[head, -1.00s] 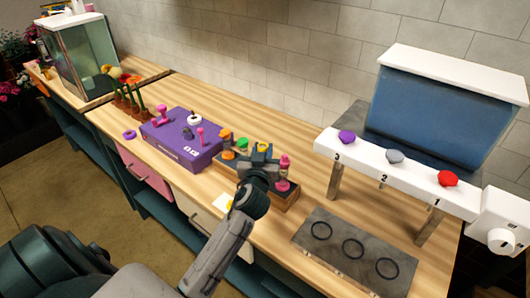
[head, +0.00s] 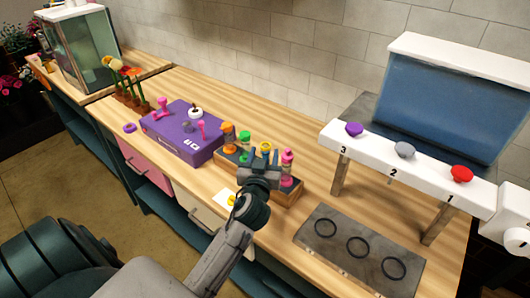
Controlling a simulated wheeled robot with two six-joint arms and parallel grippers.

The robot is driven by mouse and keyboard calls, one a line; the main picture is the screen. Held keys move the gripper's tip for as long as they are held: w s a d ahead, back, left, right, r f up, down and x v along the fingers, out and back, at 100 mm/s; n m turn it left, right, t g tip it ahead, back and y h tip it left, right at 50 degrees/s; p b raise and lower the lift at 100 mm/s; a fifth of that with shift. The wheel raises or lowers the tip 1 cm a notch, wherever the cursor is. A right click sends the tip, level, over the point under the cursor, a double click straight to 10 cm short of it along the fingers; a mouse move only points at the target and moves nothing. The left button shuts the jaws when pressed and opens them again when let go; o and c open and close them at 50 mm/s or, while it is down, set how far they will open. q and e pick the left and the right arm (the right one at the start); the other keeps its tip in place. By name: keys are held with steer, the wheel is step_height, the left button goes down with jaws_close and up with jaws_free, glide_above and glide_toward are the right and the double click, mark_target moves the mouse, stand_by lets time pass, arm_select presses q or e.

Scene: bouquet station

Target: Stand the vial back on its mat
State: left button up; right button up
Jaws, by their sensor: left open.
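Several vials with coloured caps stand in a wooden rack (head: 290,194): an orange-capped vial (head: 228,128), a green-capped vial (head: 245,137), a yellow-capped vial (head: 265,148) and a pink-capped vial (head: 287,156). A small white mat (head: 221,199) with a yellow mark lies at the counter's front edge, left of my left forearm. My arm partly covers its surroundings. My left gripper (head: 261,163) is open in front of the rack, its jaws near the yellow-capped vial, hiding that vial's lower part. I cannot tell whether they touch. My right gripper is not in view.
A purple box (head: 180,145) with knobs stands left of the rack. A grey plate (head: 341,236) with three dark rings lies to the right, before a white panel (head: 420,165) with coloured knobs. The counter behind the rack is clear.

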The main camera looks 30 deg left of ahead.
arm_select(q)
steer(key=b+v, duration=0.2)
steer(key=v, duration=0.7)
steer(key=shift+s, duration=0.3)
steer(key=shift+d, duration=0.1)
